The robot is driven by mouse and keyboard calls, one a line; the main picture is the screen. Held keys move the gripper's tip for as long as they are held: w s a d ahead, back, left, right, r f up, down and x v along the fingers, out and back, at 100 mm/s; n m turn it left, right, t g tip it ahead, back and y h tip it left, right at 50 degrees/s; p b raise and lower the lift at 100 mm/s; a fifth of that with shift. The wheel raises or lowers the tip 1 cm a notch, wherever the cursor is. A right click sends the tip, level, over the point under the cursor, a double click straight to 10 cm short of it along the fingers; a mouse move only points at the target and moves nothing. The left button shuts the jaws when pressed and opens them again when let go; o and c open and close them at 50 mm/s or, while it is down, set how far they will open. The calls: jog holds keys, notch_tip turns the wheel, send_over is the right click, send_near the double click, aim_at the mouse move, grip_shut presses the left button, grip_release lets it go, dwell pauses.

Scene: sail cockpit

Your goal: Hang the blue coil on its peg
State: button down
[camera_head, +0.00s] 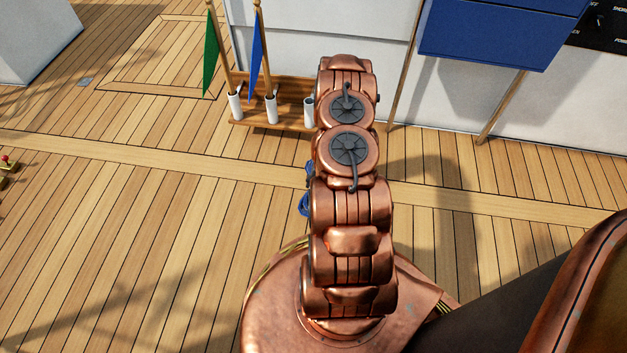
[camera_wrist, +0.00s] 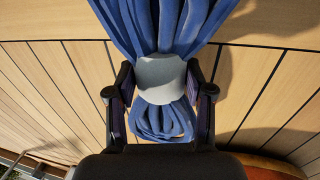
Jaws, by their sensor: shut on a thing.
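The blue coil (camera_wrist: 163,122) is a bundle of blue rope with a pale grey band (camera_wrist: 160,78) around its middle. In the wrist view my gripper (camera_wrist: 160,88) has one finger on each side of the band and is shut on it. Rope loops spread out above the band and a smaller loop shows below it. In the head view only a small blue part of the coil (camera_head: 304,204) shows left of my arm; the rest and my gripper are hidden behind the arm. I cannot make out the coil's peg in either view.
A wooden rack (camera_head: 290,88) with white tubes stands against the white wall, holding a green flag (camera_head: 211,55) and a blue flag (camera_head: 256,65). A blue panel (camera_head: 500,28) is at upper right, with thin wooden poles beside it. The planked deck (camera_head: 130,220) at left is mostly clear.

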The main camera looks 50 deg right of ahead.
jog(key=shift+w+d, duration=0.3)
jog(key=shift+w, duration=0.55)
jog(key=shift+w+d+f+b, duration=0.15)
jog(key=shift+d+f+b, duration=0.05)
jog(key=shift+f+b, duration=0.7)
jog(key=shift+w+a+f, duration=0.1)
jog(key=shift+f, duration=0.7)
jog(key=shift+c, duration=2.2)
grip_release()
jog(key=shift+f, duration=0.1)
jog(key=shift+f+b, duration=0.15)
jog(key=shift+b, duration=0.7)
